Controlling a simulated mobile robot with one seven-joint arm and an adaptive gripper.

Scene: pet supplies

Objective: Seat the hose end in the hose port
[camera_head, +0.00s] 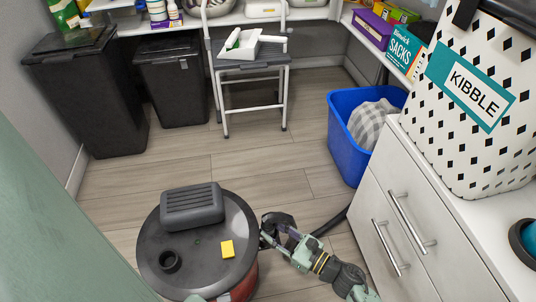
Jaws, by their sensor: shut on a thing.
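A round vacuum drum with a black lid (205,284) and a red body stands on the floor at the bottom. A short black open collar on the lid's front left looks like the hose port (169,262). My gripper (272,233) is at the right side of the drum, close to its rim. It is shut on a dark piece that appears to be the hose end (278,220). A black hose (331,223) runs from behind my gripper up right towards the cabinet. The arm hides part of it. I cannot tell whether the hose end touches the drum.
A white drawer cabinet (392,222) with a kibble bin (465,100) stands right. A blue tub (342,140) with cloth, a step stool (252,66) and black bins (172,85) stand behind. Floor between is clear.

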